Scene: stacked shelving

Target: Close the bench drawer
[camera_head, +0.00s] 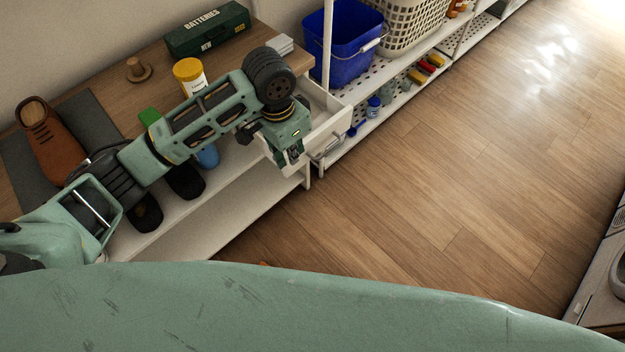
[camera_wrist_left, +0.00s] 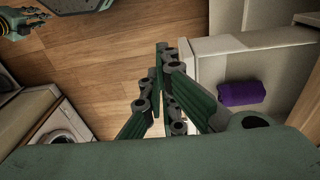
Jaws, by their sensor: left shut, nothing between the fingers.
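The white bench drawer (camera_head: 332,128) stands pulled out from the right end of the wooden-topped bench (camera_head: 110,78), with a metal handle (camera_head: 328,148) on its front. In the left wrist view the drawer (camera_wrist_left: 250,45) shows at the right, with a folded purple cloth (camera_wrist_left: 241,93) inside. My left gripper (camera_head: 290,158) is shut and empty, pointing down beside the drawer's near side. The left wrist view shows its fingers (camera_wrist_left: 162,75) together, close to the drawer's edge; I cannot tell whether they touch it. My arm hides part of the drawer.
On the bench are a green batteries box (camera_head: 207,30), a yellow-lidded jar (camera_head: 190,76) and a brown shoe (camera_head: 50,140). Dark shoes (camera_head: 185,180) stand on the shelf below. A shelf with a blue bucket (camera_head: 341,45) adjoins. The wooden floor (camera_head: 430,180) is clear.

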